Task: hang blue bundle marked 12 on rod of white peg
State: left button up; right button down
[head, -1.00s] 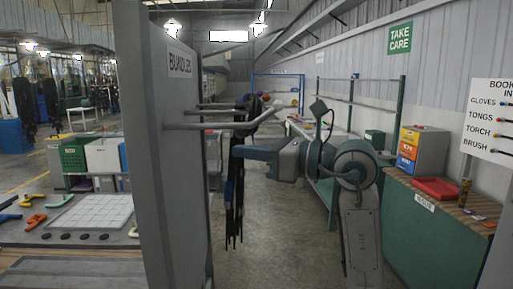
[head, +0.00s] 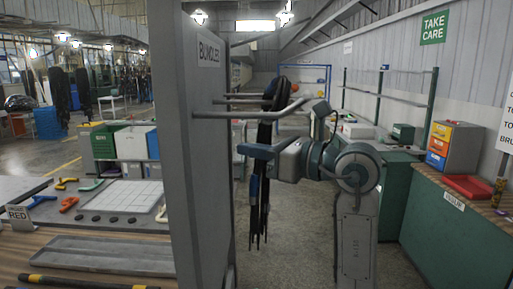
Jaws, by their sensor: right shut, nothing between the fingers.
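A dark hose bundle with blue parts (head: 264,190) hangs at the rods of the grey panel, its top loop (head: 270,92) around or just behind the nearest rod (head: 230,115). No number is readable on it. The nearest rod is pale grey with an upturned tip; I cannot tell which rod belongs to the white peg. My right gripper (head: 242,149) is shut and empty, below the nearest rod. It crosses in front of the bundle's strands, pointing left towards the panel; I cannot tell whether it touches them. My left gripper is not in view.
The tall grey panel (head: 203,180) with a "BUNDLES" sign stands just left of the bundle. A bench with a white grid board (head: 125,197) lies further left. A green counter (head: 450,235) with a red tray (head: 468,187) stands at right. Open floor shows behind the bundle.

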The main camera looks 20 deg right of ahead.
jog(key=shift+w+a+f+b, duration=0.1)
jog(key=shift+a+f+b, duration=0.1)
jog(key=shift+f+b, duration=0.5)
jog(key=shift+a+f+b, duration=0.15)
jog(key=shift+f+b, duration=0.25)
jog(key=shift+f, duration=0.6)
jog(key=c, duration=1.7)
grip_release()
